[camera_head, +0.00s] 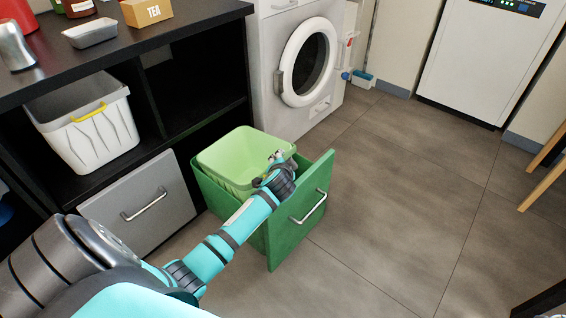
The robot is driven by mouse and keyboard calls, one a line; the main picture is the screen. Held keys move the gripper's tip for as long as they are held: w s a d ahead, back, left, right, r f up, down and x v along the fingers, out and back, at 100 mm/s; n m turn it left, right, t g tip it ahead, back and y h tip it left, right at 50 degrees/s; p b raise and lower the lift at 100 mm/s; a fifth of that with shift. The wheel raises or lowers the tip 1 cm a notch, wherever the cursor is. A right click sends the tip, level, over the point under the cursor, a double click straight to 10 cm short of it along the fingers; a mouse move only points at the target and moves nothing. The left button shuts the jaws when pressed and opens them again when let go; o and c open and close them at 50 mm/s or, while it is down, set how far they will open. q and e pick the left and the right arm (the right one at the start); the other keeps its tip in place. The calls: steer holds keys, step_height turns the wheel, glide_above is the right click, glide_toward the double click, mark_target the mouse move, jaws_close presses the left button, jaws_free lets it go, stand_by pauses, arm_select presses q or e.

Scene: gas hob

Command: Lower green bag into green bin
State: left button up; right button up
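A green pull-out drawer (290,238) with a metal handle stands open under the dark counter. A light green bin (217,160) sits inside it, upright, with its rim showing. I cannot make out a separate green bag; part of the bin's inside is hidden by my arm. My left gripper (275,157) is over the right part of the bin, near its rim. Its fingers are small and partly hidden by the wrist, so I cannot tell whether they are open or hold anything. My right gripper is not in view.
A grey drawer front (145,205) is left of the green drawer. A white bin with a yellow handle (92,135) stands on the shelf above. A washing machine (308,75) stands behind. The tiled floor (420,200) to the right is clear.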

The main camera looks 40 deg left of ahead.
arm_select(q)
steer(key=shift+o, duration=1.4)
steer(key=shift+r, duration=0.1)
step_height(320, 180, up, 10)
steer(key=shift+d, duration=0.15)
